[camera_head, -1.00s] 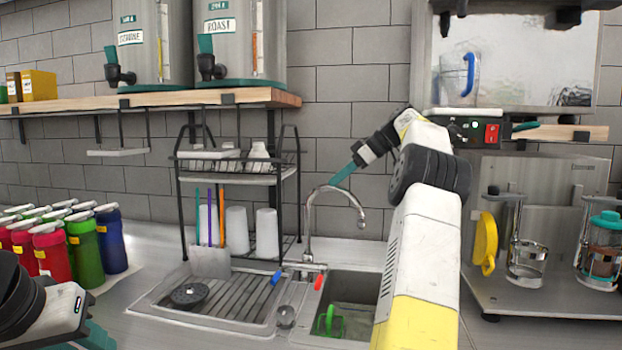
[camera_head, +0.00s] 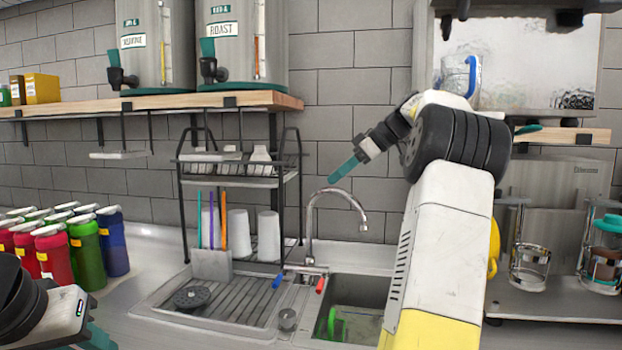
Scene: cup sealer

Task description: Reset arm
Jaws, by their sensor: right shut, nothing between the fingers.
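My right arm rises from the bottom right of centre and bends left at its black joint. Its right gripper (camera_head: 343,170), with teal fingers, is shut and empty. It hangs in the air in front of the tiled wall, above the sink tap (camera_head: 312,222), apart from it. My left gripper (camera_head: 97,338) shows only partly at the bottom left corner. Its teal fingers are cut off by the frame edge, so its opening cannot be told.
A dish rack (camera_head: 237,180) with white cups stands left of the tap. The sink (camera_head: 362,291) holds a green item. Coloured bottles (camera_head: 88,250) stand at the left. Two dispensers (camera_head: 243,45) sit on a wooden shelf (camera_head: 170,101). Glass presses (camera_head: 530,262) stand at the right.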

